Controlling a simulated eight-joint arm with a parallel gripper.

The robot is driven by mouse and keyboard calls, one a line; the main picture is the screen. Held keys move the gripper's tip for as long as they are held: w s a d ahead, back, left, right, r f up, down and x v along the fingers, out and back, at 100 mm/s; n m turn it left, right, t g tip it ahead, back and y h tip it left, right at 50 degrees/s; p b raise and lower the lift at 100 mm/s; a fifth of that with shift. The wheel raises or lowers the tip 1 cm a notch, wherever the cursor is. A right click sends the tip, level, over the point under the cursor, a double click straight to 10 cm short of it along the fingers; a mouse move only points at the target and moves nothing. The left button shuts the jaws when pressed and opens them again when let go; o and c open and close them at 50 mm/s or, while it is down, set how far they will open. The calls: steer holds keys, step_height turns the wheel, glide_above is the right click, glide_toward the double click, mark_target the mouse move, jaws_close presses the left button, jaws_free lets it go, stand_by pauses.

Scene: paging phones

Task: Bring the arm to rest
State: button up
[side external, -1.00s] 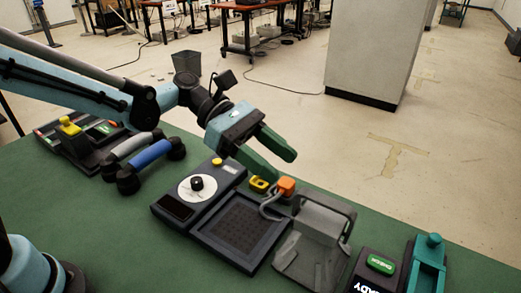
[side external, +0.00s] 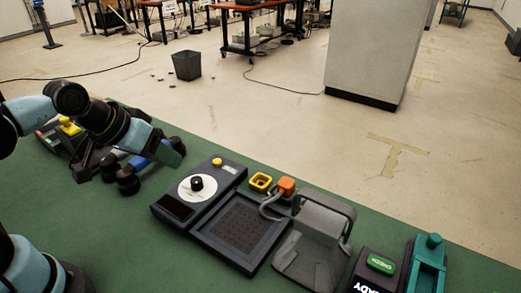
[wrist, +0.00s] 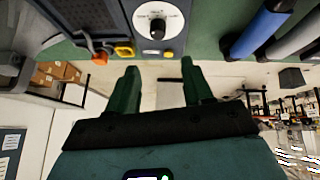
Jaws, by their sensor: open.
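My gripper (side external: 170,152) is at the left of the side view, drawn back close to my arm, above the table's left part. It is empty. In the wrist view its two green fingers (wrist: 160,74) stand apart with nothing between them. In the side view the gripper partly covers the blue handset (side external: 136,172) and hides most of the grey handset. Both handsets show at the upper right of the wrist view, the blue one (wrist: 262,30) and the grey one (wrist: 300,36). The gripper looks raised off the table, but the exact gap cannot be told.
The space above the middle is clear.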

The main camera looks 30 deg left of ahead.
steer(key=shift+s+a+m+y, duration=0.25)
steer(key=shift+a+m+y, duration=0.15)
steer(key=shift+a+m, duration=0.4)
stand_by(0.8)
